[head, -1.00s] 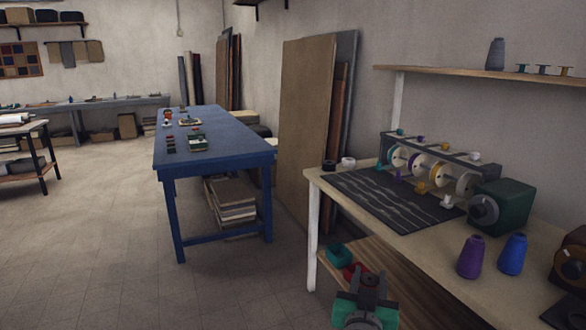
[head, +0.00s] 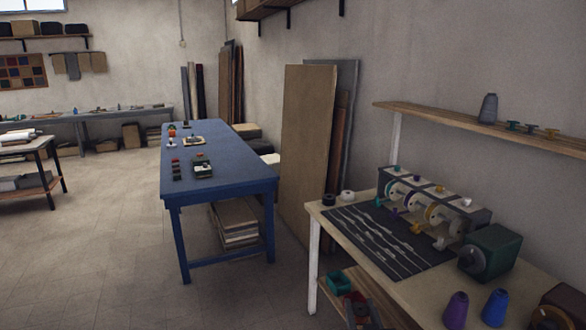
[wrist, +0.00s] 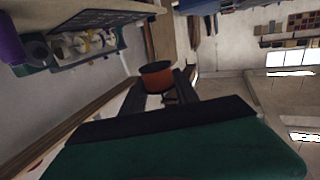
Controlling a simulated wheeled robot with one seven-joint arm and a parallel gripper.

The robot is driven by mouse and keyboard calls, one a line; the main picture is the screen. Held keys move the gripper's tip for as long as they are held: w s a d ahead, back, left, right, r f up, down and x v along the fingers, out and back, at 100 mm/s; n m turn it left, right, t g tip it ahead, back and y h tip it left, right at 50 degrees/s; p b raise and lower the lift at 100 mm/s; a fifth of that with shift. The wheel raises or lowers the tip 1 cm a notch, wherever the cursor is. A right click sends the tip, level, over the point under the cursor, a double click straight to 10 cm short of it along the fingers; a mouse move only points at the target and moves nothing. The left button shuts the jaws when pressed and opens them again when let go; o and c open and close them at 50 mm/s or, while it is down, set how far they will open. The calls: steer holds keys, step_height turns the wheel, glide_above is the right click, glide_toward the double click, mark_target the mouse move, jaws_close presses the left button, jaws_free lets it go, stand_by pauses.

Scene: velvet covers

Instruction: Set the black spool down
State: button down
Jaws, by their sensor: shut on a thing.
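In the wrist view my gripper (wrist: 160,88) is shut on a short round spool-like thing (wrist: 157,78) with a black end and an orange-red side. It sits upright in that picture between the dark fingertips, apart from the bench. In the head view a black spool (head: 328,199) stands next to a white spool (head: 347,196) at the far left corner of the light bench (head: 415,285). I cannot make out my gripper in the head view now.
A dark striped mat (head: 375,240) and a winding machine (head: 435,200) fill the bench's middle. A green motor box (head: 492,250), a purple cone (head: 456,311) and a blue cone (head: 495,308) stand to the right. A blue table (head: 225,165) is beyond, with open floor left.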

mark_target(365, 317)
steer(key=f, duration=0.1)
steer(key=s+f, duration=0.1)
steer(key=f, duration=0.1)
steer(key=shift+s+f, duration=0.3)
steer(key=shift+s, duration=0.05)
steer(key=s+r, duration=0.1)
steer(key=r, duration=0.2)
steer(key=s+r, duration=0.1)
steer(key=r, duration=0.1)
steer(key=shift+s, duration=0.3)
steer(key=shift+r, duration=0.4)
